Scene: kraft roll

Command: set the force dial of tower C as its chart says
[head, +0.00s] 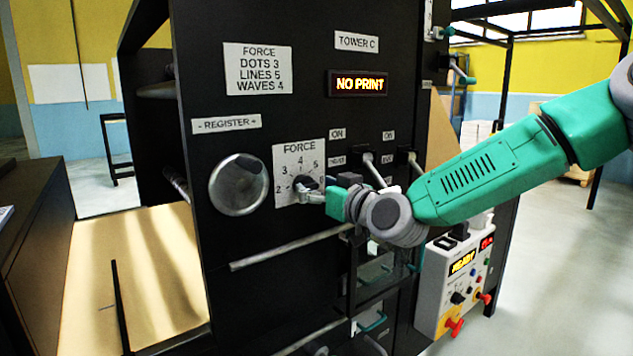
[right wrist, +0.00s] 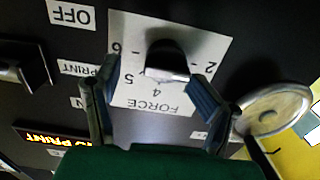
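Tower C's black panel carries a white force dial plate (head: 299,158) numbered 2 to 6, with a dark knob (right wrist: 168,58) in its middle. My right gripper (head: 312,190) is at the knob from the right and hides part of it in the head view. In the right wrist view, where the plate is upside down, my right gripper (right wrist: 150,72) is open, with its fingers apart and gaps beside the knob. I cannot tell surely which number the knob points at. The chart (head: 258,69) reads DOTS 3, LINES 5, WAVES 4. My left gripper is not in view.
A round silver register knob (head: 238,184) sits left of the dial. Two lever switches (head: 372,166) are to its right. The display (head: 358,84) reads NO PRINT. A metal bar (head: 290,247) runs below. A grey control box (head: 458,280) reading READY stands lower right.

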